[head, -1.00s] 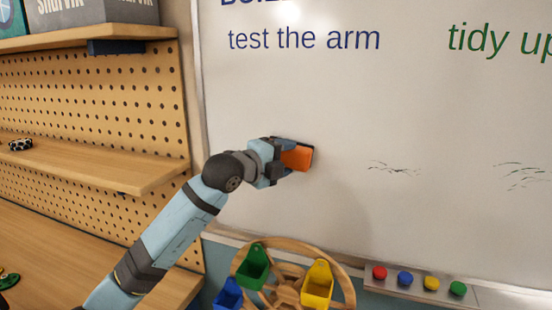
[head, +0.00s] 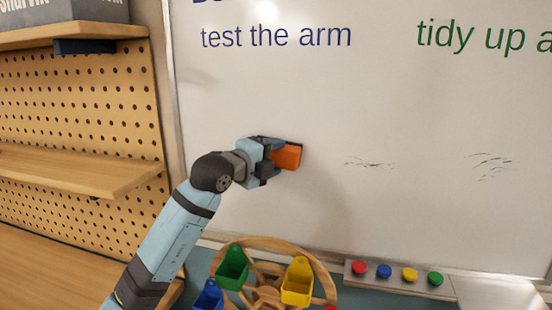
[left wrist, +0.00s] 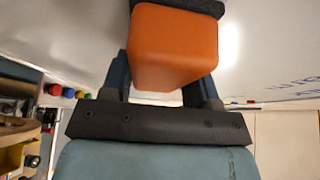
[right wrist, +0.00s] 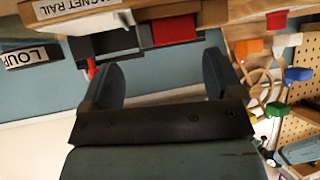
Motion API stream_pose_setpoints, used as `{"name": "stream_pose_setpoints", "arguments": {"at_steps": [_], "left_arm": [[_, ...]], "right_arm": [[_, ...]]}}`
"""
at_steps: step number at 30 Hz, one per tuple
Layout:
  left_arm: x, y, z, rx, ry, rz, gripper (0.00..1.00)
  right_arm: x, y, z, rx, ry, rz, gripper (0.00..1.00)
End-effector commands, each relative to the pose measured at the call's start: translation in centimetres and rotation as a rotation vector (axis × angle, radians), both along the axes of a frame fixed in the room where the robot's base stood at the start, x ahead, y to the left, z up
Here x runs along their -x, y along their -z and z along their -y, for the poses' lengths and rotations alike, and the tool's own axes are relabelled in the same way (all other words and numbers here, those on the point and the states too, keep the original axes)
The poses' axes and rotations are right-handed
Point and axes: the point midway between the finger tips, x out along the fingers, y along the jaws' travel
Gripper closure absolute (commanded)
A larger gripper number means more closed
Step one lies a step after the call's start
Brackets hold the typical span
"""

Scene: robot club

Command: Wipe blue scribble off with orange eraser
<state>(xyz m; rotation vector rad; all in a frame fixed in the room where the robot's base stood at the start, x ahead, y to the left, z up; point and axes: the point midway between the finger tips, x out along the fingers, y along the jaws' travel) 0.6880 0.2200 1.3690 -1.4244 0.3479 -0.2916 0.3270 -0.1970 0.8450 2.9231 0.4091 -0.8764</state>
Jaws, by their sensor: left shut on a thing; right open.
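The orange eraser (head: 287,157) with a dark pad is held by my left gripper (head: 270,158) at the whiteboard (head: 330,110), pad side toward the board. In the left wrist view the eraser (left wrist: 172,48) sits between the fingers; whether its pad touches the board I cannot tell. No clear blue scribble shows. Faint dark marks (head: 368,163) lie on the board right of the eraser, and more faint marks (head: 492,167) lie farther right. My right gripper (right wrist: 163,75) is open and empty, away from the board, and shows only in the right wrist view.
Blue "test the arm" writing (head: 276,37) and green writing (head: 482,36) stand above. A magnet rail (head: 400,279) with coloured magnets runs below the board. A wooden wheel (head: 272,252) with coloured bins is below the arm. Pegboard shelves (head: 75,172) stand left.

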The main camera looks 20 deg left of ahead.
Motion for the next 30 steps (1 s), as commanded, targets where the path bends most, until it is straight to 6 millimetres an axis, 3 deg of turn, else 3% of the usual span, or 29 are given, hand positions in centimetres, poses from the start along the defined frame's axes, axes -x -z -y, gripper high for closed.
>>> {"name": "stream_pose_setpoints", "arguments": {"at_steps": [7,30], "left_arm": [[0.0,0.1,-2.3,-0.001,-0.002,0.001,0.67],[0.5,0.0,-6.8,-0.002,-0.002,0.0,0.67]], "right_arm": [[0.0,0.5,0.0,0.0,0.0,0.0,0.14],[0.0,0.9,0.0,0.0,0.0,0.0,0.14]]}}
